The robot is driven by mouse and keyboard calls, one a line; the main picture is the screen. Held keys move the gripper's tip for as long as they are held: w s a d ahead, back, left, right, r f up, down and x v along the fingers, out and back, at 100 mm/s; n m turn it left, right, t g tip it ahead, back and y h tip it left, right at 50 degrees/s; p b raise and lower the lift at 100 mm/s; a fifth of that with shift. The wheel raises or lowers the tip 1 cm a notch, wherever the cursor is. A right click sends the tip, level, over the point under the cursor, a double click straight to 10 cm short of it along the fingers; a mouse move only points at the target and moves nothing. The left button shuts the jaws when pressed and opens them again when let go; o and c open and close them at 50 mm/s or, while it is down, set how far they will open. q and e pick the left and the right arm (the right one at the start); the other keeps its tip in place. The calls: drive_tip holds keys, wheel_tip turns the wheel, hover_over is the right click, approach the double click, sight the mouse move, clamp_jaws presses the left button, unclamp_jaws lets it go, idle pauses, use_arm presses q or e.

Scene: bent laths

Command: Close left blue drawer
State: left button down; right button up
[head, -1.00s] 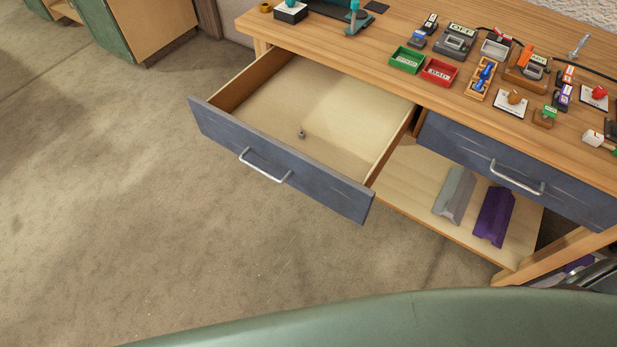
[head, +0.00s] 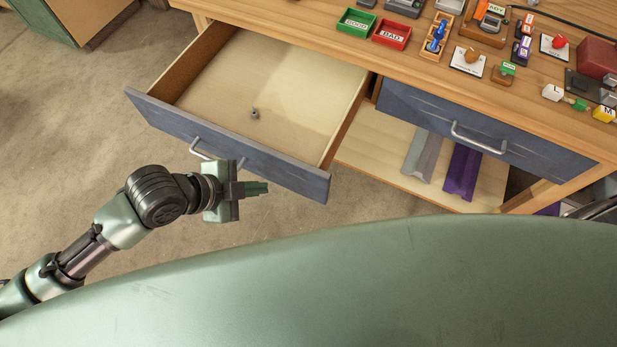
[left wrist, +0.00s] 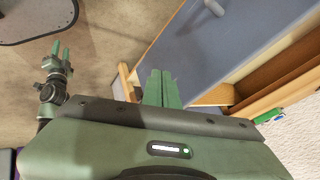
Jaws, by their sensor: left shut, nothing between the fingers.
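The left blue drawer (head: 285,172) is pulled well out of the workbench in the head view. Its metal handle (head: 198,149) is partly hidden behind my left gripper. My left gripper (head: 262,188) is shut and empty, in front of the drawer front and a little right of the handle. I cannot tell whether it touches the front. In the left wrist view the shut fingers (left wrist: 161,88) lie beside the blue drawer front (left wrist: 225,40), with a bit of handle (left wrist: 214,7) at the top edge. My right gripper (left wrist: 60,52) shows small there; its finger gap is unclear.
A small grey piece (head: 254,113) lies in the drawer. The right blue drawer (head: 420,115) is shut. Below it, a shelf (head: 375,160) holds a grey lath (head: 423,157) and a purple lath (head: 461,170). The benchtop (head: 330,48) carries trays and tools. The floor at left is open.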

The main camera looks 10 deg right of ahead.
use_arm(q)
drive_tip(key=s+r+m+g, duration=0.1)
drive_tip(key=s+r+m, duration=0.1)
drive_tip(key=s+m, duration=0.15)
approach(310, 191)
wheel_tip(310, 191, down, 4)
drive_tip(key=s, duration=0.2)
drive_tip(key=shift+g, duration=0.3)
drive_tip(key=w+d, duration=0.2)
drive_tip(key=w, duration=0.1)
drive_tip(key=shift+d+p, duration=0.4)
